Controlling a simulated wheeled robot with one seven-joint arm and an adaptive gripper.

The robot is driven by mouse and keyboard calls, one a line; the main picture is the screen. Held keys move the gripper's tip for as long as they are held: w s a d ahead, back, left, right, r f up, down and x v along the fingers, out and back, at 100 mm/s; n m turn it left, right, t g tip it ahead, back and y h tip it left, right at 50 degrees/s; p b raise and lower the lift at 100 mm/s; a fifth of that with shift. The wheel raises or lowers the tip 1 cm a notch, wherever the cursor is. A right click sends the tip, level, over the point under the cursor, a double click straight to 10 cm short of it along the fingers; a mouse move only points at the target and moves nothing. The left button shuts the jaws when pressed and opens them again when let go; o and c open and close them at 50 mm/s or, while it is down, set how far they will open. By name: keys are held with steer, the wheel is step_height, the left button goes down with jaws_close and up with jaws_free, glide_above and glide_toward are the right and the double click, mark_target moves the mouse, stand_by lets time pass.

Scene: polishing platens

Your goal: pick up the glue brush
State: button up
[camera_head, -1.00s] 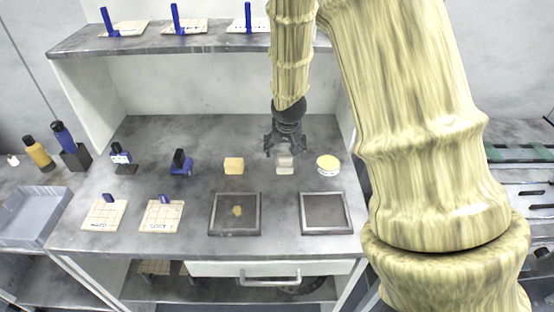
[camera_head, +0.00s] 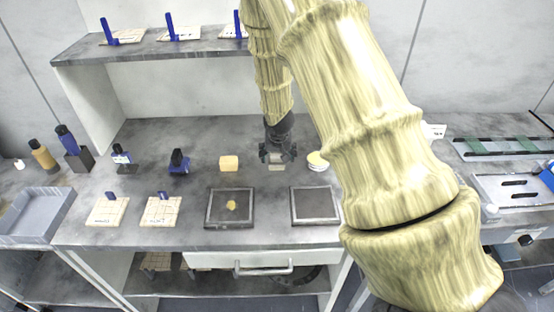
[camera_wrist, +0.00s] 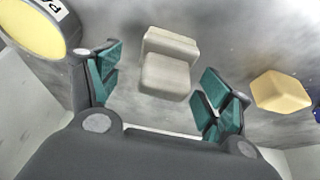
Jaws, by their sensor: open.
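A pale grey-beige stepped block (camera_wrist: 168,65) lies on the worktop between my finger pads in the wrist view; it also shows in the head view (camera_head: 276,167), partly hidden by my gripper. It may be the glue brush, but I cannot tell for sure. My gripper (camera_wrist: 162,88) is open, with a green-padded finger on either side of the block and a visible gap to each. In the head view my gripper (camera_head: 277,153) is just above and behind the block. No other thing is plainly a brush.
A yellow tan block (camera_head: 229,163) stands left of the gripper, and a round yellow-topped tin (camera_head: 317,160) right. Two square platens (camera_head: 230,223) (camera_head: 315,219) lie in front. Blue-handled tools (camera_head: 179,161) stand further left. A shelf (camera_head: 180,52) runs above the back.

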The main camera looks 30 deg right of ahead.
mark_target(276, 157)
steer(key=shift+w+f, duration=0.7)
steer(key=shift+f, duration=0.25)
steer(key=shift+s+d+f+p, duration=0.15)
steer(key=shift+s+f+p, duration=0.05)
steer(key=shift+p, duration=0.15)
steer(key=shift+w+f, duration=0.2)
steer(key=shift+r, duration=0.1)
steer(key=c, duration=1.1)
